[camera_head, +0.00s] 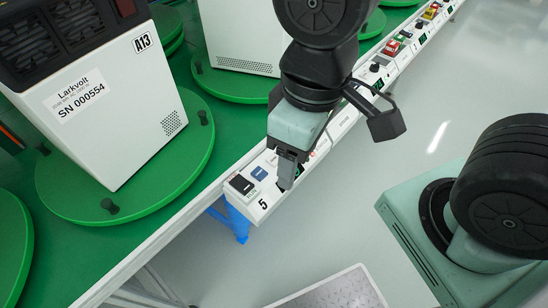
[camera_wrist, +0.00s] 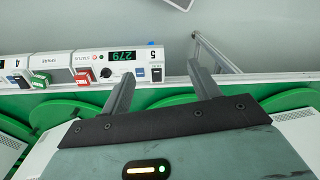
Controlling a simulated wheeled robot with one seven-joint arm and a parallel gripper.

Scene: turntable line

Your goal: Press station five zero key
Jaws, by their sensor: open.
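The station five panel (camera_head: 262,204) is a white box marked 5 at the near end of the line. A blue key (camera_head: 259,173) and a larger black switch (camera_head: 242,185) sit on its top; their small labels are unreadable, so I cannot confirm which is zero. In the wrist view the blue key (camera_wrist: 140,72) and black switch (camera_wrist: 156,74) lie between my spread fingers' outlines, beside a display (camera_wrist: 123,55) reading 279. My gripper (camera_head: 288,178) is over the panel in the head view and hides part of it. The fingers (camera_wrist: 160,69) are apart and empty; contact cannot be told.
A black knob (camera_wrist: 105,72), a red block (camera_wrist: 83,76) and a green block (camera_wrist: 40,80) stand along the panel row. A white cabinet (camera_head: 110,125) marked A13 rests on a green turntable (camera_head: 160,185).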

